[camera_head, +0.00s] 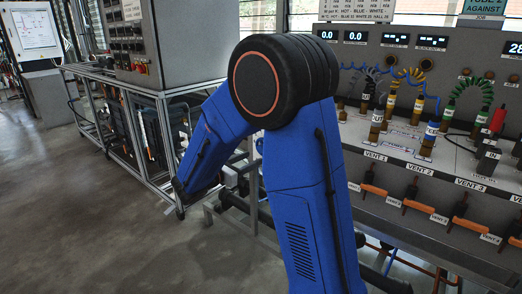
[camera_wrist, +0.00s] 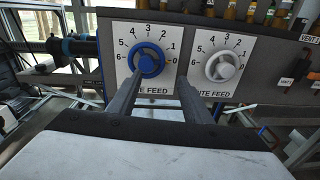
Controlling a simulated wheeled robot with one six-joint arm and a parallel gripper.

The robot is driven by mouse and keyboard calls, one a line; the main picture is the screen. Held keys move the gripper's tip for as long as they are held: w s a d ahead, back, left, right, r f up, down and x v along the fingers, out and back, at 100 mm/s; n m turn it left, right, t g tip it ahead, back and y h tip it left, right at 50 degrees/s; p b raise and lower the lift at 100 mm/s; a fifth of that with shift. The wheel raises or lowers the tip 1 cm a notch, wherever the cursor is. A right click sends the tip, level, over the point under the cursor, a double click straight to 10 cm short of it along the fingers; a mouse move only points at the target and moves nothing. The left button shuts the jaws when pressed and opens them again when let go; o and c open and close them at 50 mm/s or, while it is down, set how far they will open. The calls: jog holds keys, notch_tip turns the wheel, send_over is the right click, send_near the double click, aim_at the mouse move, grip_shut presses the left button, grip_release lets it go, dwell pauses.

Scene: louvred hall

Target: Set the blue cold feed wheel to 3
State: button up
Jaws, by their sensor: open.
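The blue wheel (camera_wrist: 149,59) is mounted on a white dial plate (camera_wrist: 126,72) marked 0 to 6 in the wrist view, with 3 at the top and 0 at the right. Which number it points to is too small to tell. My gripper (camera_wrist: 161,80) is open, its two fingers reaching up towards the plate. The left fingertip overlaps the wheel's lower edge in the picture; the right one is to the right of the wheel. I cannot tell whether either touches. The left finger partly covers the lettering under the dial. The wheel does not show in the head view.
A white wheel (camera_wrist: 222,67) on a similar dial stands close to the right of the blue one. In the head view, a bench with vents and orange handles (camera_head: 419,207) is at the right, and a metal-framed cabinet (camera_head: 180,45) is behind my arm. Floor is open at left.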

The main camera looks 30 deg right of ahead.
aim_at(258, 150)
jog(key=w+d+n+t, duration=0.1)
jog(key=w+d, duration=0.4)
jog(key=d, duration=0.1)
jog(key=shift+d, duration=0.2)
dwell(0.4)
jog(key=shift+w+d, duration=0.1)
jog(key=shift+d, duration=0.15)
